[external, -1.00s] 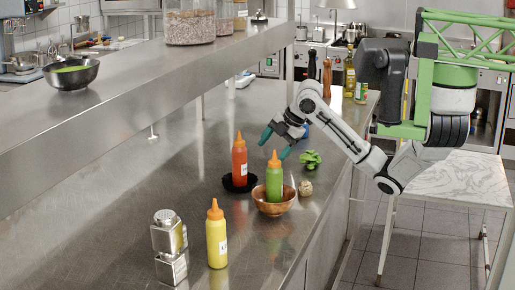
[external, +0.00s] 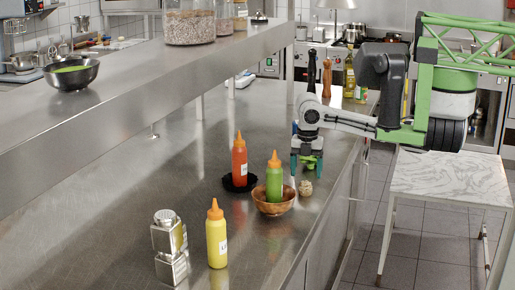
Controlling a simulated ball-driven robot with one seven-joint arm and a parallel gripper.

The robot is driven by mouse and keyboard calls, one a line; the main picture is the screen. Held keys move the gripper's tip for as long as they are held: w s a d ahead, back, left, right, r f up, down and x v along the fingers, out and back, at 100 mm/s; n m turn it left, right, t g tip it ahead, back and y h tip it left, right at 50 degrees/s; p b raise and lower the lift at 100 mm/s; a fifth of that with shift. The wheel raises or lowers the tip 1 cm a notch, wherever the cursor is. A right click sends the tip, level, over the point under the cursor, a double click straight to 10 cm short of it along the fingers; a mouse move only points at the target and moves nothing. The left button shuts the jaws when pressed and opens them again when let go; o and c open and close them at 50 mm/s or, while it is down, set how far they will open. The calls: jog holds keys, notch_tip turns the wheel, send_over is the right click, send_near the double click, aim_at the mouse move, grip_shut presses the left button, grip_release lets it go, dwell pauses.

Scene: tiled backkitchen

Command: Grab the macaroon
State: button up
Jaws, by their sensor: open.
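A small round beige item (external: 305,188), which looks like the macaroon, sits on the steel counter just right of the wooden bowl. It is too small to make out in detail.
A green bottle (external: 274,182) stands in the wooden bowl (external: 266,207), close left of the beige item. A red bottle (external: 239,163) stands in a black dish (external: 229,185). A yellow bottle (external: 216,240) and metal shakers (external: 166,235) are nearer. The counter's right edge is close.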

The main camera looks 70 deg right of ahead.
aim_at(306, 183)
jog(key=shift+f+p, duration=0.45)
jog(key=shift+f, duration=2.25)
jog(key=shift+c, duration=0.2)
jog(key=c, duration=1.1)
